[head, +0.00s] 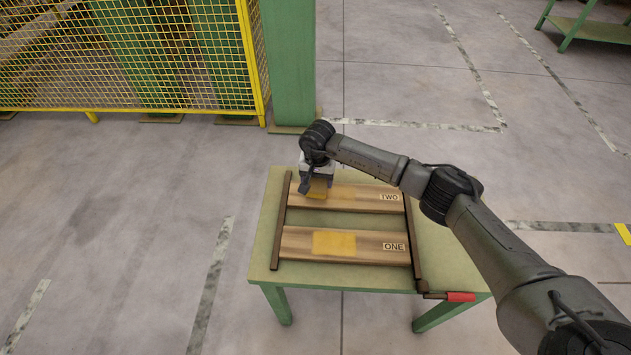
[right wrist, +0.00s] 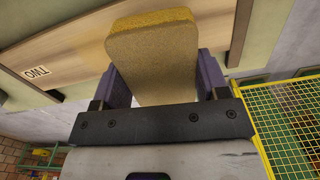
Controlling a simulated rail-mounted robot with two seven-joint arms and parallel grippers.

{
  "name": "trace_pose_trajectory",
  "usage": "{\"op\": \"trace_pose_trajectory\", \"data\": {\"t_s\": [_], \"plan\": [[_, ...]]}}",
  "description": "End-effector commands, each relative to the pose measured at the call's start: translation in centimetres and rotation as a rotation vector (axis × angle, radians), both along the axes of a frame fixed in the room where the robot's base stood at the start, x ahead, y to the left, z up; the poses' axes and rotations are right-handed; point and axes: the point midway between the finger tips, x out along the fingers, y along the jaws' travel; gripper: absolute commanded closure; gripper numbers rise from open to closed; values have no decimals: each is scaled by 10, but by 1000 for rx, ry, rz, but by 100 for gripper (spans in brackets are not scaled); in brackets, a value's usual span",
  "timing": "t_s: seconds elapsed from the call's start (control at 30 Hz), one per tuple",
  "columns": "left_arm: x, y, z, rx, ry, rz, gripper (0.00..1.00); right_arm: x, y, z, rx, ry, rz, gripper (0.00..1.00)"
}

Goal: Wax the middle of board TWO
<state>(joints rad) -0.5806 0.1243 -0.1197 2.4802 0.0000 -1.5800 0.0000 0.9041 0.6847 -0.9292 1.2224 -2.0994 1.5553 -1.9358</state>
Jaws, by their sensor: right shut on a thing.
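Board TWO (head: 362,201) lies across the table at the back, with its label at the right end. Its bare wood shows right of the block. My right gripper (head: 317,186) is over the left part of this board, shut on a yellow block (head: 318,190). In the right wrist view the block (right wrist: 153,55) sits between the two fingers, with board TWO (right wrist: 70,38) beyond. I cannot tell whether the block touches the board. Board ONE (head: 293,242) lies in front and has a yellow patch (head: 334,243) at its middle. My left gripper is not in view.
The green table (head: 262,240) carries dark rails (head: 281,222) at both ends of the boards. A red-handled tool (head: 460,296) lies at the front right corner. A green post (head: 289,60) and yellow mesh fence (head: 130,60) stand behind. The floor to the left is clear.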

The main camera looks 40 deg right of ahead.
Motion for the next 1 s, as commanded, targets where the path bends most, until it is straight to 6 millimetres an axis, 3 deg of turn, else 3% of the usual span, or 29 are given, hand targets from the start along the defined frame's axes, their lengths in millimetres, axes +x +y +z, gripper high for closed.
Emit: {"op": "trace_pose_trajectory", "data": {"t_s": [0.4,1.0], "plan": [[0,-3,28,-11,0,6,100,-4,-7,40,-1,-1,-11,51],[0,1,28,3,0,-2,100,-4,-7,41,0,0,-11,51]]}}
